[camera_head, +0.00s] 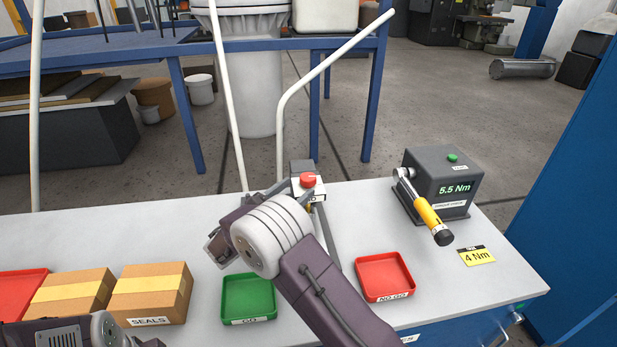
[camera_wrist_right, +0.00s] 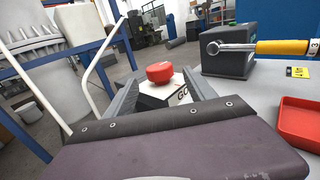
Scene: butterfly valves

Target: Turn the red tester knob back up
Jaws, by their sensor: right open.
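The red tester knob (camera_head: 307,180) sits on top of a small white and grey tester box towards the back of the bench. It also shows as a round red cap in the right wrist view (camera_wrist_right: 159,73), above a white face with partly hidden lettering. My right gripper (camera_head: 304,197) is open, with its fingers spread on either side of the tester box, just below the knob. In the right wrist view the fingers (camera_wrist_right: 160,95) are apart; I cannot tell whether they touch the box. Part of my left arm shows at the lower left, but its gripper is out of view.
A green GO tray (camera_head: 249,299) and a red NO-GO tray (camera_head: 384,277) flank my right arm. A torque meter (camera_head: 441,183) reading 5.5 Nm, with a yellow wrench (camera_head: 428,214), stands right. Cardboard boxes (camera_head: 150,293) are left. White bent pipes (camera_head: 283,110) rise behind the bench.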

